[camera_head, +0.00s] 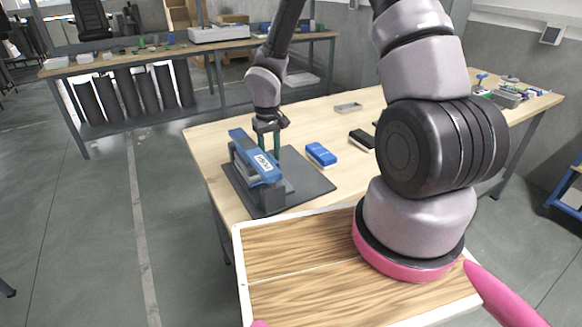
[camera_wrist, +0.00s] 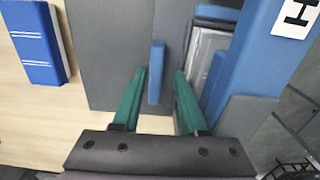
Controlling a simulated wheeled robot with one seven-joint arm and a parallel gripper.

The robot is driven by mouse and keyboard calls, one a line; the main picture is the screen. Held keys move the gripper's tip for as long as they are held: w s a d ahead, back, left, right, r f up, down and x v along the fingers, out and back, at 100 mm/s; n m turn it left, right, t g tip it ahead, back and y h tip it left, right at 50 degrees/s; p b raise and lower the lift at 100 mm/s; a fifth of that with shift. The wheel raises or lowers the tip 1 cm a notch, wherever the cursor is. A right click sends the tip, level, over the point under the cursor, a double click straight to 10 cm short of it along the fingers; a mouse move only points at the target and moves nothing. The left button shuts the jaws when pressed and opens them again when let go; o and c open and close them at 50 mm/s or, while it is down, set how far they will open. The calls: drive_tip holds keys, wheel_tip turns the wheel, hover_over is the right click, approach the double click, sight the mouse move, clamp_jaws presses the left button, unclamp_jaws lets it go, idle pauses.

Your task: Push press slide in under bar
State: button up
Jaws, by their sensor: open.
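The press stands on a dark grey base plate (camera_head: 300,188) on the wooden table. Its blue bar (camera_head: 249,150) carries a white label and runs lengthwise above the base; it also shows at the right of the wrist view (camera_wrist: 254,50). A light grey metal block (camera_wrist: 204,62), perhaps the slide, shows partly beside and below the bar. A narrow blue upright piece (camera_wrist: 156,72) shows between my fingertips; I cannot tell whether it belongs to the slide. My gripper (camera_head: 269,152) points down beside the bar, its green fingers (camera_wrist: 160,78) apart, with no clear contact.
A blue box with white lines (camera_head: 321,154) lies right of the base plate. A black item (camera_head: 361,139) and a grey tray (camera_head: 348,107) lie farther back. My large arm links block part of the table's right side.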

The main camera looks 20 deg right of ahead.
drive_tip(key=shift+r, duration=2.2)
